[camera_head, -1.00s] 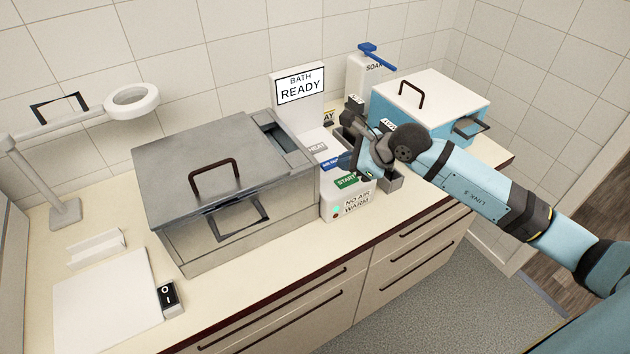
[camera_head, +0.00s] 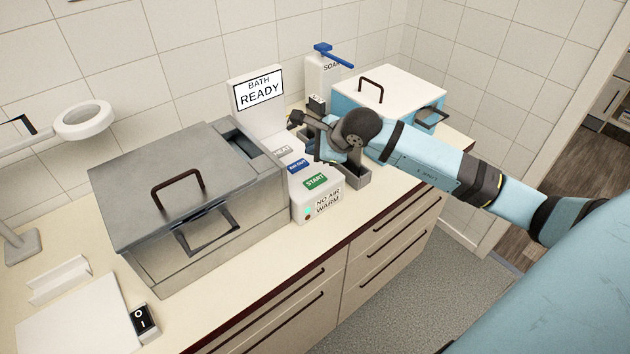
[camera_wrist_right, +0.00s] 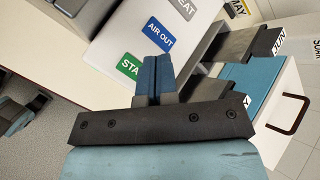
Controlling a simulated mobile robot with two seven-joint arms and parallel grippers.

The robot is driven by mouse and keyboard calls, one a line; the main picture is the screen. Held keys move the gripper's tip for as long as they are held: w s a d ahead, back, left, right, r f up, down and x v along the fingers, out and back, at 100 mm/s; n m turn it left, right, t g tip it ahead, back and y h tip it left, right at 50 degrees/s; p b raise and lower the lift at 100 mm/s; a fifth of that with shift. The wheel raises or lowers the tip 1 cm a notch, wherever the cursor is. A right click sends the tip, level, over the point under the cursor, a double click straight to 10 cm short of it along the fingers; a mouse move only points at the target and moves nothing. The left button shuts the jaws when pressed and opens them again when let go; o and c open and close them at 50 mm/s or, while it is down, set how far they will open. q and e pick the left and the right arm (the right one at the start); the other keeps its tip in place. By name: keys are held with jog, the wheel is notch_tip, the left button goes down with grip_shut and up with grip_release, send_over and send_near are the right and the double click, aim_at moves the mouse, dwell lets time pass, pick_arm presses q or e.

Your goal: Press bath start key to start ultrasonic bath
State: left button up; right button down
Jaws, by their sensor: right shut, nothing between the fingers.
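The green START key (camera_head: 315,181) is on the sloped top of the white control box (camera_head: 330,199), at the right of the grey ultrasonic bath (camera_head: 150,215). The blue AIR OUT key (camera_head: 298,166) lies behind it. The screen (camera_head: 258,91) reads BATH READY. My right gripper (camera_head: 311,149) is shut and empty, behind and above the START key, apart from it in the head view. In the right wrist view, its blue fingertips (camera_wrist_right: 152,72) are together and hide part of the START key (camera_wrist_right: 127,66); AIR OUT (camera_wrist_right: 158,36) shows fully. My left gripper is not in view.
The box front reads NO AIR WARM, beside green and red lights. A grey holder (camera_head: 356,178) stands right of the box. A blue-and-white box (camera_head: 405,92) and a soap dispenser (camera_head: 322,75) stand behind. A black switch (camera_head: 143,319) lies front left.

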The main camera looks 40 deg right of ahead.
jog(key=b, duration=0.2)
send_over(315, 182)
notch_tip(315, 182, down, 6)
jog(key=shift+r, duration=0.2)
jog(key=shift+f+b, duration=0.7)
jog(key=shift+b, duration=0.1)
dwell(0.9)
jog(key=shift+f+b, duration=0.35)
jog(key=shift+b, duration=0.2)
